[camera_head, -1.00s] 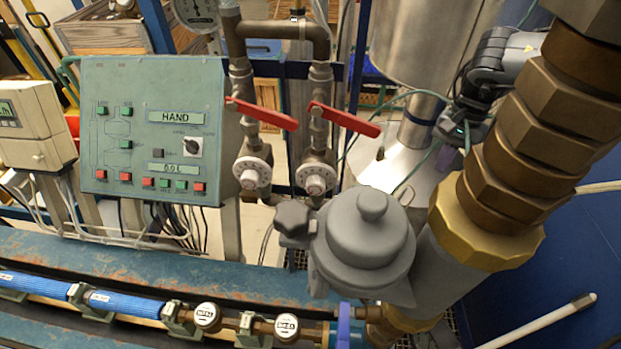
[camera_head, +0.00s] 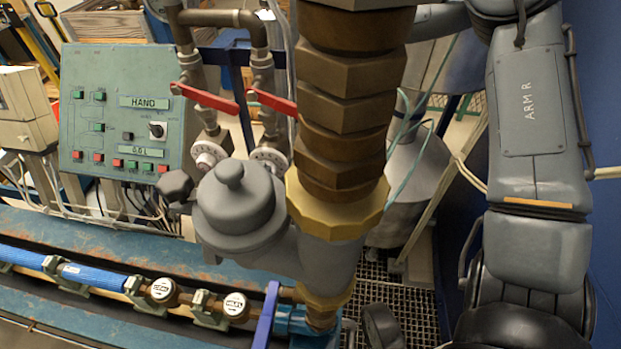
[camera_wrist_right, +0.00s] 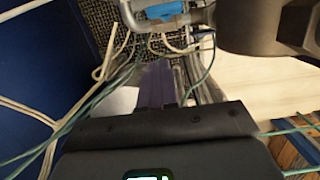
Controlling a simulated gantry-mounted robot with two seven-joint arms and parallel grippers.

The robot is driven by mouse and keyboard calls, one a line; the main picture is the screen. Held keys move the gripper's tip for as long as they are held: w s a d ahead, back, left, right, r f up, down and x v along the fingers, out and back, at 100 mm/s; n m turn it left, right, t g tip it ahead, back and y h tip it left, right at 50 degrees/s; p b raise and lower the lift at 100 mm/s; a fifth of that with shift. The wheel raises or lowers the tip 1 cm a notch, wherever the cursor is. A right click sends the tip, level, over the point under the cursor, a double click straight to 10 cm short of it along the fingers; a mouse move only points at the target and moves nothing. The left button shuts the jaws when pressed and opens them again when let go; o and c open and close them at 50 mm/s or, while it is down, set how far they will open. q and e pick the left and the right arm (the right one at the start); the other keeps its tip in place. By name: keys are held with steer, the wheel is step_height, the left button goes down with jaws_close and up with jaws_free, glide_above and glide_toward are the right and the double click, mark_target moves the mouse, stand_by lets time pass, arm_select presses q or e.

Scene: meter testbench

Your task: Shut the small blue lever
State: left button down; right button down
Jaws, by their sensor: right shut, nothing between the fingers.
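The small blue lever (camera_head: 266,316) is at the bottom middle of the head view, on the blue valve body (camera_head: 297,322) at the right end of the meter line. It appears to lie across the pipe line, and its lower end nears the picture's bottom edge. My right arm comes down the right side of the head view, apart from the lever; its gripper is out of that view. In the right wrist view my right gripper (camera_wrist_right: 157,85) is shut and empty, its purple fingers pointing toward cables and grating. My left gripper is in neither view.
A large grey housing with a brass hex fitting (camera_head: 338,205) stands behind the lever. Two red levers (camera_head: 207,99) are on the pipes behind it. A green control panel (camera_head: 122,115) is at left. Loose cables (camera_wrist_right: 85,105) hang near my right gripper. Floor grating (camera_head: 398,305) lies right of the valve.

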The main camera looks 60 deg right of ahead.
arm_select(q)
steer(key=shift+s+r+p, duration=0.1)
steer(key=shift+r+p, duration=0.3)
steer(key=shift+p, duration=0.05)
arm_select(e)
steer(key=shift+s+a+f, duration=0.3)
steer(key=shift+a+f, duration=0.45)
steer(key=shift+f, duration=0.8)
steer(key=shift+s+a+f, duration=0.25)
steer(key=shift+a+f, duration=0.45)
steer(key=shift+f, duration=0.8)
steer(key=shift+s+a+f, duration=0.3)
steer(key=shift+a+f, duration=0.45)
steer(key=shift+f, duration=0.8)
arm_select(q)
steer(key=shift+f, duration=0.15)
arm_select(e)
steer(key=shift+s+m+t, duration=0.1)
steer(key=shift+m+t, duration=0.3)
steer(key=shift+m, duration=0.1)
steer(key=shift+m+y, duration=0.3)
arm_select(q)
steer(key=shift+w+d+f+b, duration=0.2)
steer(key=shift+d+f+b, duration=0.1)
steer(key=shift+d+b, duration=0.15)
arm_select(e)
steer(key=shift+s+f+m+t, duration=0.1)
steer(key=shift+s+m+t, duration=0.15)
steer(key=shift+m+t, duration=0.5)
